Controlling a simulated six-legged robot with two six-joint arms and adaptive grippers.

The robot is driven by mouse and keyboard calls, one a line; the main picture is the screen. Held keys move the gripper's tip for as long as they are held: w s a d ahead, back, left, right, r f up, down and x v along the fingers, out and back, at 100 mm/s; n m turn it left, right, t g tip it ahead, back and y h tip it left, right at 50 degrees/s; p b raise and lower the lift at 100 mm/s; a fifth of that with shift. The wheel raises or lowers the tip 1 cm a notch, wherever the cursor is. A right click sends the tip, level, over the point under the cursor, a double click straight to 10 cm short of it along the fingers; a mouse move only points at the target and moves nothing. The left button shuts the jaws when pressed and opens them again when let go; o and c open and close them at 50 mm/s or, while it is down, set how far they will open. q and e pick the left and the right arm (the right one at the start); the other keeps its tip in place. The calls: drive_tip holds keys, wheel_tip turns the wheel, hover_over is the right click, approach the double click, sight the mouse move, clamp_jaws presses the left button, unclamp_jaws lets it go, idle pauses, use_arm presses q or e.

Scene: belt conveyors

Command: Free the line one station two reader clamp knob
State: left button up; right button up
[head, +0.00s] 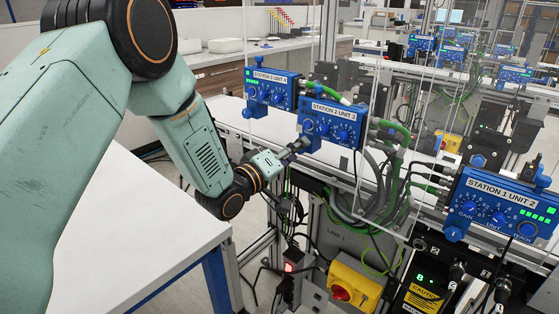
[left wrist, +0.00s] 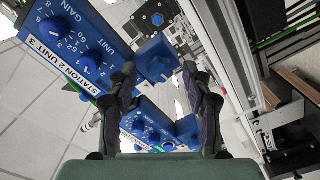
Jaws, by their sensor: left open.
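The blue reader box labelled STATION 2 UNIT 3 (head: 333,120) is mounted on the frame in the middle of the head view. Its label and dials (left wrist: 70,45) show at upper left in the left wrist view. A blue clamp knob (left wrist: 155,58) shows in the left wrist view, in line with the gap between my fingertips. My left gripper (head: 296,146) is open at the box's lower left corner, also seen in the left wrist view (left wrist: 158,78). The fingers stand either side of the knob. Whether they touch it I cannot tell. My right gripper is not in view.
Another blue reader (head: 271,90) is close on the left, and STATION 1 UNIT 2 (head: 503,208) is at right. Green and grey cables (head: 385,150) hang close right of the middle box. A white table (head: 150,230) is below my arm.

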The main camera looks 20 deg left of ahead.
use_arm(q)
drive_tip(key=v, duration=1.1)
drive_tip(key=shift+s+r, duration=0.1)
drive_tip(key=s+f+m+g+y+b, duration=0.15)
drive_tip(key=s+f+g, duration=0.3)
drive_tip(key=f, duration=0.65)
drive_tip(key=s+f+m+g+y+b, duration=0.1)
drive_tip(key=s+f+m+g+y, duration=0.2)
drive_tip(key=s+f, duration=0.5)
drive_tip(key=s+f+m+g+y+b, duration=0.1)
drive_tip(key=s+f+g, duration=0.3)
drive_tip(key=s+f, duration=0.5)
drive_tip(key=s+f+m+g+b, duration=0.1)
drive_tip(key=s+f+g+b, duration=0.2)
drive_tip(key=s+f, duration=0.7)
drive_tip(key=s+g, duration=0.2)
drive_tip(key=s, duration=0.2)
drive_tip(key=shift+s+d+y, duration=0.25)
drive_tip(key=shift+s+y, duration=0.1)
drive_tip(key=shift+s, duration=0.05)
